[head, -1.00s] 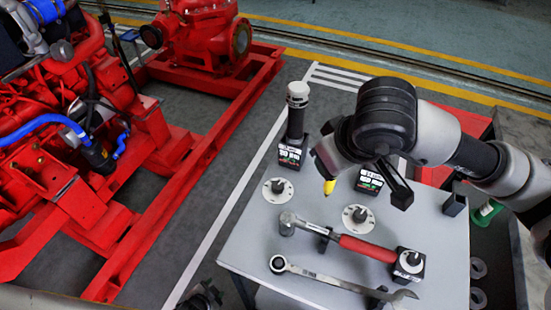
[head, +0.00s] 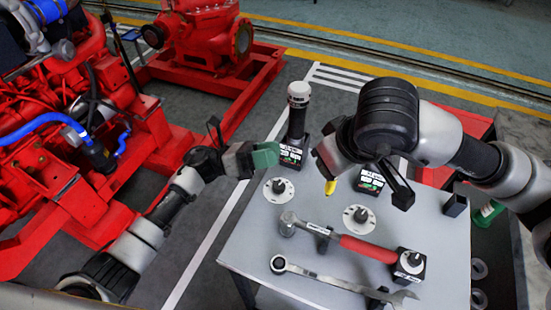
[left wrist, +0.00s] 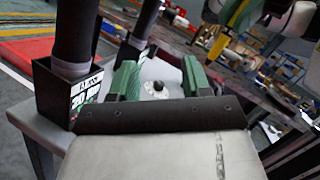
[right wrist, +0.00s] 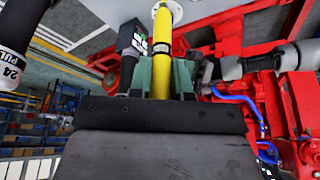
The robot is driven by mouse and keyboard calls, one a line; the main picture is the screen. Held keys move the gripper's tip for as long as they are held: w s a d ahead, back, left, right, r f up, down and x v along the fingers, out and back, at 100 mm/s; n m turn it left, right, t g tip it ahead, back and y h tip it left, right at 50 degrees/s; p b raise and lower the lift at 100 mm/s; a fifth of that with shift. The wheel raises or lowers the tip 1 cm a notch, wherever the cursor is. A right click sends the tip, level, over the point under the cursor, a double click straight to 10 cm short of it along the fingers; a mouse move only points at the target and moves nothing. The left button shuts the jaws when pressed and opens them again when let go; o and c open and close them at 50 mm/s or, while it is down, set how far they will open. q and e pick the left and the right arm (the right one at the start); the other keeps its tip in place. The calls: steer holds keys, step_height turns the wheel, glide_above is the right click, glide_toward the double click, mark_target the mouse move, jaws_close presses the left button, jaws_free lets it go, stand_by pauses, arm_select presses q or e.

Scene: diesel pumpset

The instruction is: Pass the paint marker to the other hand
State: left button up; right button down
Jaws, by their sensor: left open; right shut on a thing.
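The yellow paint marker (right wrist: 162,45) is held between the green fingers of my right gripper (right wrist: 162,76). In the head view only the marker's lower end (head: 330,187) shows below my right wrist, above the table; the right fingers are hidden there by the arm. My left gripper (head: 266,156) is at the table's left edge, beside the black holder, with its fingers toward the right. In the left wrist view its green fingers (left wrist: 160,80) are apart with nothing between them. It is left of the marker and not touching it.
A black holder (head: 290,152) with a white-capped cylinder stands close to my left fingers. A red pumpset (head: 110,215) stands at left.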

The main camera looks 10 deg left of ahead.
mark_target(335, 183)
arm_select(q)
steer(key=s+d+r+m+g+y, duration=0.2)
steer(key=s+r+m+g+y, duration=0.3)
steer(key=m+g, duration=0.45)
steer(key=shift+m+t+h, duration=0.7)
steer(key=shift+m+t, duration=0.05)
steer(key=shift+m, duration=0.1)
steer(key=x, duration=1.2)
steer(key=shift+s+f, duration=0.1)
steer(key=shift+s, duration=0.35)
jaws_close()
arm_select(e)
steer(key=c, duration=1)
jaws_free()
